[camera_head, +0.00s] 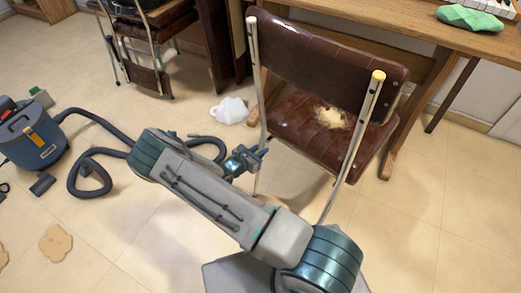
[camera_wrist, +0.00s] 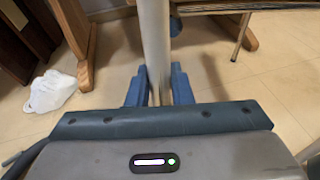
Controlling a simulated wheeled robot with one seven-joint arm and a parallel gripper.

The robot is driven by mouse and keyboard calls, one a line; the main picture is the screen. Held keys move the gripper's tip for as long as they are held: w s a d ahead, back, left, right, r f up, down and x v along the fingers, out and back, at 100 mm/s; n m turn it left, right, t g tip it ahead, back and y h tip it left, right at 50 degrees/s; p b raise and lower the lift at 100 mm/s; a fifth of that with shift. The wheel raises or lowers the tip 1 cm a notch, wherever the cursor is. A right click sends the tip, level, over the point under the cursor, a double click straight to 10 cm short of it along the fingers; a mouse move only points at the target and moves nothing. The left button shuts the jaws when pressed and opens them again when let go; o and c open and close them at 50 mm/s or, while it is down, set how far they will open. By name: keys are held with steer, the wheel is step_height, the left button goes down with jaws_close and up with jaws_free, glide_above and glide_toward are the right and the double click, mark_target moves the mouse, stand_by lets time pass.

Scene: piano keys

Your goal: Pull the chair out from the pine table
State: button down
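The chair (camera_head: 315,50) has a dark brown padded back and seat on a metal tube frame. It stands upright at the pine table (camera_head: 390,18), its seat partly under the top. A pale crumbly patch lies on the seat. My gripper (camera_head: 260,153) is low at the chair's left rear post. In the wrist view the post (camera_wrist: 155,40) runs between the two blue fingers of my gripper (camera_wrist: 160,85), which look closed against it on both sides. The exact finger contact is partly hidden by the gripper body.
A white crumpled bag (camera_head: 230,110) lies left of the chair. A blue vacuum cleaner (camera_head: 32,140) and its dark hose (camera_head: 85,160) are at left. A second chair (camera_head: 150,25) stands behind. A green cloth (camera_head: 470,18) is on the table. The right floor is clear.

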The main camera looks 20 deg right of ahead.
steer(key=s+a, duration=0.4)
steer(key=a, duration=0.4)
steer(key=s+a, duration=0.5)
steer(key=a, duration=0.4)
steer(key=shift+s+p, duration=0.15)
steer(key=shift+p, duration=0.2)
steer(key=c, duration=1.2)
jaws_free()
steer(key=shift+o, duration=1)
steer(key=shift+d, duration=0.25)
steer(key=s+a+b, duration=0.1)
steer(key=s+a, duration=0.4)
steer(key=a, duration=0.3)
steer(key=shift+a, duration=0.2)
steer(key=shift+s, duration=0.1)
